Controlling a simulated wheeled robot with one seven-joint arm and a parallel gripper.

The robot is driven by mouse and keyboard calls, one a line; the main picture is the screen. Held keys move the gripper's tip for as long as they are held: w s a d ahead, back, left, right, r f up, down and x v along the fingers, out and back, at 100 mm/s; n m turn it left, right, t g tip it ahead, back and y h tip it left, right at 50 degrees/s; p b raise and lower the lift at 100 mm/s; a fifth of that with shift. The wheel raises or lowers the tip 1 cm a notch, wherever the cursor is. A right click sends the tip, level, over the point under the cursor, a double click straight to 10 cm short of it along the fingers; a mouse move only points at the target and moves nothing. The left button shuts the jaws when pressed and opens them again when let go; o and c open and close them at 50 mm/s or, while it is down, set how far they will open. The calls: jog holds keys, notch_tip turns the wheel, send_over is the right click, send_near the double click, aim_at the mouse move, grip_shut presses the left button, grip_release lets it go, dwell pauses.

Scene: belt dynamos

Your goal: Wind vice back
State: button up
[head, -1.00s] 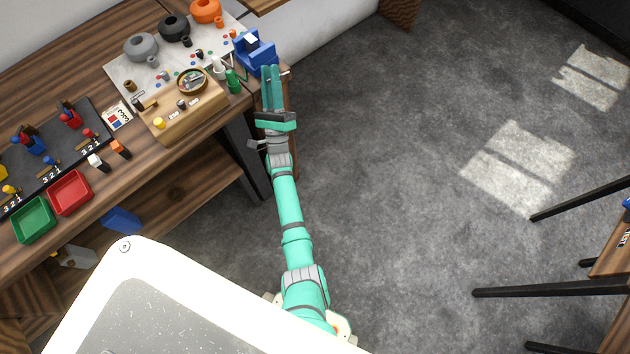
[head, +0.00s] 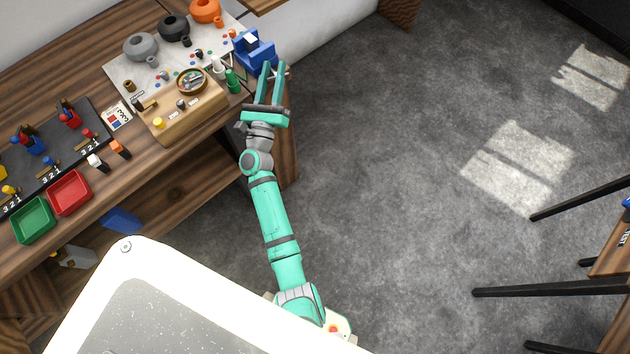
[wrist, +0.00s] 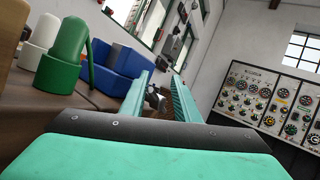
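The blue vice (head: 254,52) stands at the right end of the workbench in the head view, with a grey block at its top. In the wrist view the vice (wrist: 108,72) is left of the fingers. A grey metal part, which looks like the vice's screw end or handle (wrist: 155,98), shows between my fingers. My gripper (head: 273,68) is at the bench's right edge, just in front of the vice, with its two fingers apart. I cannot tell whether either finger touches the metal part.
A green bottle-like piece (head: 233,80) and a white one (head: 218,68) stand close left of my gripper. A wooden block (head: 185,112) with a round dish sits further left. The floor (head: 400,150) to the right is clear.

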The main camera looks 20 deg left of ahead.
jog(key=v, duration=1.1)
jog(key=s+d+f+n+g+h, duration=0.1)
jog(key=s+d+f+n, duration=0.1)
jog(key=s+d+n, duration=0.4)
jog(key=s+d+f+n+h, duration=0.1)
jog(key=s+d+n, duration=0.4)
jog(key=d, duration=0.9)
jog(key=f+n, duration=0.1)
jog(key=n, duration=0.2)
jog(key=shift+s+g, duration=0.35)
jog(key=shift+g, duration=0.05)
jog(key=shift+d, duration=0.1)
